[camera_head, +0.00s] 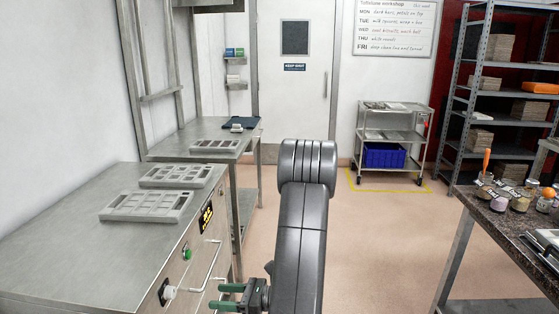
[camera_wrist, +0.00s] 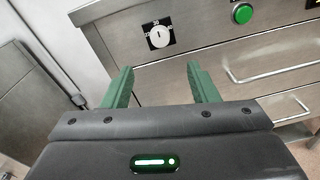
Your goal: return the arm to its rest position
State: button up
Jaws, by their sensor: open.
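My gripper (camera_head: 228,297) shows at the bottom of the head view, left of my dark arm, with its green fingers pointing left. In the wrist view my gripper (camera_wrist: 160,86) has its two green fingers spread wide with nothing between them. It is open and empty, in front of the steel cabinet (camera_head: 90,245) and apart from it as far as I can tell. My arm (camera_head: 302,230) stands in the middle of the head view, its upper end bent over.
The cabinet front has a dial (camera_wrist: 159,37), a green button (camera_wrist: 242,14) and drawer handles (camera_wrist: 276,74). Grey moulds (camera_head: 146,206) lie on its top. A granite-topped table (camera_head: 500,226) stands right. A trolley (camera_head: 393,137) and shelves (camera_head: 478,105) stand behind. The floor (camera_head: 375,240) between is clear.

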aim_at(174, 294)
jog(key=a, duration=0.4)
jog(key=a+p, duration=0.1)
jog(key=a, duration=0.3)
jog(key=w+a+f, duration=0.1)
jog(key=a, duration=0.3)
jog(key=shift+w+a, duration=0.1)
jog(key=shift+a, duration=0.2)
jog(key=shift+w+a+f, duration=0.1)
jog(key=shift+a+f, duration=0.05)
jog(key=shift+a, duration=0.15)
jog(key=shift+d+n+b, duration=0.1)
jog(key=shift+n+b, duration=0.4)
jog(key=shift+n, duration=0.5)
jog(key=n+t+b, duration=0.1)
jog(key=n+b, duration=0.1)
jog(key=n, duration=0.2)
jog(key=shift+n, duration=0.3)
jog(key=n+b, duration=0.1)
jog(key=n, duration=0.2)
jog(key=shift+n+y, duration=0.3)
jog(key=shift+n, duration=1.5)
